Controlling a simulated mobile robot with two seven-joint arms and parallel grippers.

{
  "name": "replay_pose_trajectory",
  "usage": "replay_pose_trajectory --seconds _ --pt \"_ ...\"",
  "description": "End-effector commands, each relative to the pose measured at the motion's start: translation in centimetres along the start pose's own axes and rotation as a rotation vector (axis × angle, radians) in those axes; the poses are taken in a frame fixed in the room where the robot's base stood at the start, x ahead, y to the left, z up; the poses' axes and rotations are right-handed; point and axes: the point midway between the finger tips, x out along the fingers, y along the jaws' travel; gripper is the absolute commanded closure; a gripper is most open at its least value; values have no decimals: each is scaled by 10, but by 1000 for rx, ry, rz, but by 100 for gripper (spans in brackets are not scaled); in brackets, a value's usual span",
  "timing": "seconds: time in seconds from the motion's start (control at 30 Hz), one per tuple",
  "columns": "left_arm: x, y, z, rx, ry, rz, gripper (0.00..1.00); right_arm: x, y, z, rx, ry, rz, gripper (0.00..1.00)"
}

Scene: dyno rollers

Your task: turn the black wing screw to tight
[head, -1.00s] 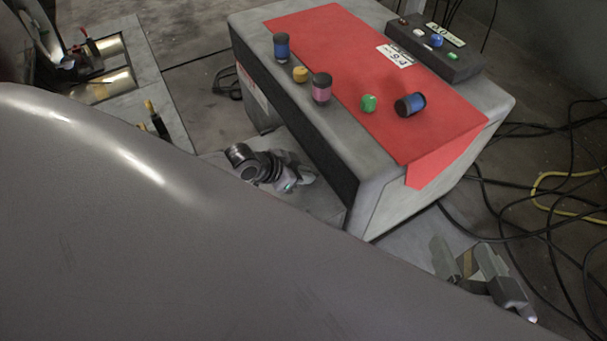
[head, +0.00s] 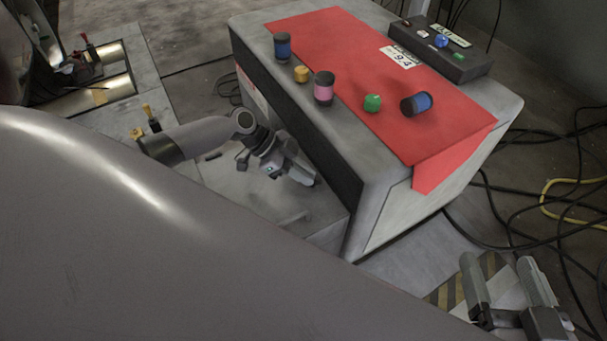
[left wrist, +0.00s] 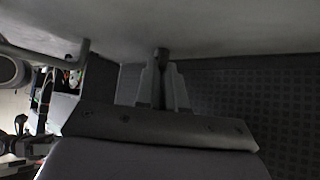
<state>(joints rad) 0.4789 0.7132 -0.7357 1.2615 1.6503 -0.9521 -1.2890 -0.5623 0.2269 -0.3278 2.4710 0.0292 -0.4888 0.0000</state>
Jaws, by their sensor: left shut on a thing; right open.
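In the left wrist view my left gripper (left wrist: 162,85) is shut with a small dark piece, apparently the black wing screw (left wrist: 161,56), between its fingertips against a pale grey surface. Its wings and how far it is turned cannot be made out. In the head view my left gripper (head: 303,174) is low beside the dark side of the grey cabinet (head: 440,200), and the screw is hidden there. My right gripper (head: 512,272) is open and empty, in front of the cabinet at lower right.
Metal rollers (head: 105,95) lie in the floor at upper left. Black cables (head: 550,150) and a yellow hose (head: 550,200) cover the right floor.

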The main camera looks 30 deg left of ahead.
Motion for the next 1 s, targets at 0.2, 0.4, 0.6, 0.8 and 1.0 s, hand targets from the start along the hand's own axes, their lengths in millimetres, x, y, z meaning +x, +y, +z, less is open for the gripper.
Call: replay_pose_trajectory --seconds 0.2,0.4,0.6,0.8,1.0 --pt "1 -5 -1 144 1 146 100 0 0 0 -1 1 0 25" --pt "2 -8 -2 258 0 261 100 0 0 0 -1 1 0 25" --pt "2 -9 -2 338 -3 340 100 0 0 0 -1 1 0 25" --pt "3 -10 -2 393 -3 395 100 0 0 0 0 1 0 25" --pt "3 -10 -1 423 -5 426 100 0 0 0 0 0 -1 25"
